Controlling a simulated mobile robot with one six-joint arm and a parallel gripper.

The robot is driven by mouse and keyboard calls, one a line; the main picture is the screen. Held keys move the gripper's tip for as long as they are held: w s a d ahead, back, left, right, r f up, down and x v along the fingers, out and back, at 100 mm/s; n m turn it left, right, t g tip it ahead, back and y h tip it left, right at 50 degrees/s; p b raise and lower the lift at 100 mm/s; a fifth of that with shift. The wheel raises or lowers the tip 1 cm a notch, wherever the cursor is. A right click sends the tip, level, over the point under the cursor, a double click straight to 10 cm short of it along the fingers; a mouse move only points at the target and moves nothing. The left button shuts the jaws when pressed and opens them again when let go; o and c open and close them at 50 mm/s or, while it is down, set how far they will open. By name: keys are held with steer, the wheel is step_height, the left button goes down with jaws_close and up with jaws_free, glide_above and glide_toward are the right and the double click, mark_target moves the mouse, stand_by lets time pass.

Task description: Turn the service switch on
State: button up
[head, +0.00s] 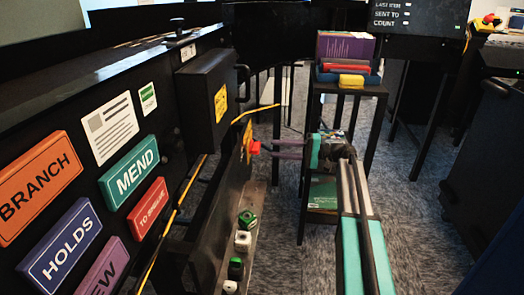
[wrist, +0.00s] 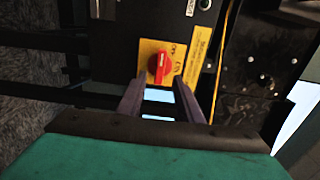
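The service switch is a red rotary knob on a yellow plate with markings, at the top middle of the wrist view (wrist: 158,67). Its grip stands close to upright in that picture; I cannot read its setting. In the head view the red knob (head: 254,148) sticks out from the yellow plate on the side of the dark machine. My gripper (wrist: 160,86) is open, with two grey-purple fingers spread either side of a gap and nothing between them. In the head view my gripper (head: 272,149) points left at the knob, its tips very close; I cannot tell whether they touch.
A dark box (head: 205,100) with a yellow label is on the machine above and left of the switch. Several push buttons (head: 243,240) line a ledge below. A stand with stacked books (head: 345,48) is behind my arm. A yellow cable (wrist: 222,60) runs right of the plate.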

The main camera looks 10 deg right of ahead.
mark_target(255, 147)
steer(key=b+x, duration=0.1)
steer(key=x, duration=0.5)
steer(key=shift+a, duration=0.15)
jaws_close()
